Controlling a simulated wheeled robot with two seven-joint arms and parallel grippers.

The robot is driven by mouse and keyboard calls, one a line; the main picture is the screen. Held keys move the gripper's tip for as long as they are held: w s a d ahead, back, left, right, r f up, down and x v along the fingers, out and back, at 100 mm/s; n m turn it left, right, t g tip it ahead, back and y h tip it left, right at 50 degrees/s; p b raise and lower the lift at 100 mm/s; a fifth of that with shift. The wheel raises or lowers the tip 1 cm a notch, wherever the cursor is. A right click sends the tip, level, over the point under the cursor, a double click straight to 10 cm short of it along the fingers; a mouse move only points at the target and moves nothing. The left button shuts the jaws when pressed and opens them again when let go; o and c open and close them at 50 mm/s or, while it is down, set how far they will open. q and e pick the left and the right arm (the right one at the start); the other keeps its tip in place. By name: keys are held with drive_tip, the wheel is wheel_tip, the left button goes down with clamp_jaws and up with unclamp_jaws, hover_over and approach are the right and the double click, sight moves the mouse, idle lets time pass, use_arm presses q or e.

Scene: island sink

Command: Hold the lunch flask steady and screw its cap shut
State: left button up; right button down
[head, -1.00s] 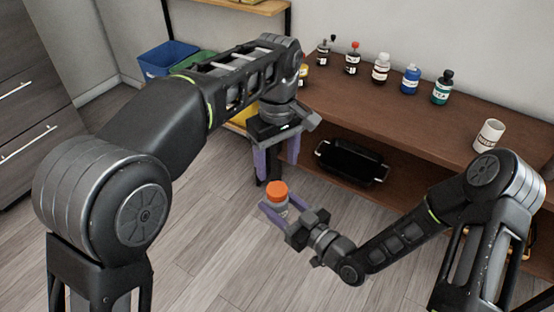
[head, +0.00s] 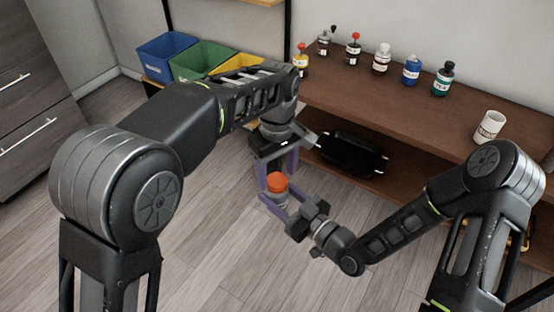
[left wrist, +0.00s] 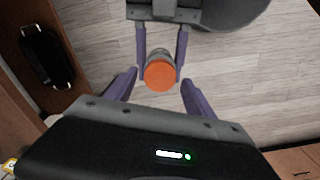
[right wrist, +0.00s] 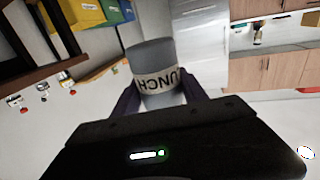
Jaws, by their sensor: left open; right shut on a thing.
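The lunch flask (head: 282,198) is a grey cylinder with an orange cap (head: 277,182) on top. My right gripper (head: 275,204) is shut on the flask's body and holds it in the air, roughly upright. In the right wrist view the flask (right wrist: 155,75) shows its label upside down, and the cap is hidden. My left gripper (head: 277,176) is open and points down from above, its fingers on either side of the cap. In the left wrist view the cap (left wrist: 160,76) lies centred between the fingertips, with a gap on each side. Whether the cap is fully seated cannot be told.
A brown shelf unit (head: 430,115) stands behind, with several small bottles and a white cup (head: 489,127) on top. A black tray (head: 352,154) sits on its lower shelf. Blue (head: 167,55), green and yellow bins stand at the back left. Open floor lies below the grippers.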

use_arm(q)
drive_tip(key=shift+f, duration=0.7)
drive_tip(key=shift+c, duration=0.5)
clamp_jaws()
drive_tip(key=m, duration=1.4)
drive_tip(key=shift+m, duration=0.3)
drive_tip(key=shift+o, duration=1.3)
unclamp_jaws()
